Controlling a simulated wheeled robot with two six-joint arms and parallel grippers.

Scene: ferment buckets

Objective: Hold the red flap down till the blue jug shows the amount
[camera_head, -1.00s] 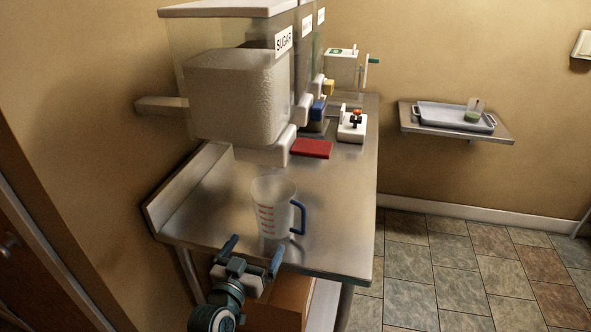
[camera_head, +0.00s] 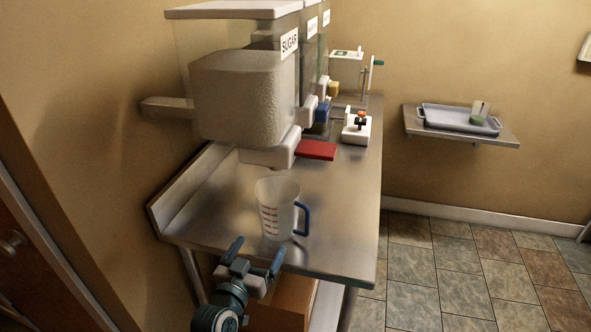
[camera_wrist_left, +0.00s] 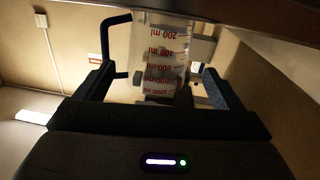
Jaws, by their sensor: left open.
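The jug (camera_head: 278,210) is clear with red marks and a blue handle. It stands upright on the steel table near the front edge and looks empty. The red flap (camera_head: 316,150) sticks out at the foot of the dispenser labelled SUGAR, behind and right of the jug. My left gripper (camera_head: 258,248) is open and empty at the table's front edge, just in front of the jug. In the left wrist view the jug (camera_wrist_left: 158,55) shows upside down, beyond and between the open fingers. My right gripper is not in view.
The sugar dispenser (camera_head: 240,98) stands at the table's back left, with more dispensers behind it. A white device with an orange knob (camera_head: 357,126) sits right of the flap. The steel table (camera_head: 345,205) is bare right of the jug. A tray (camera_head: 440,117) rests on a wall shelf.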

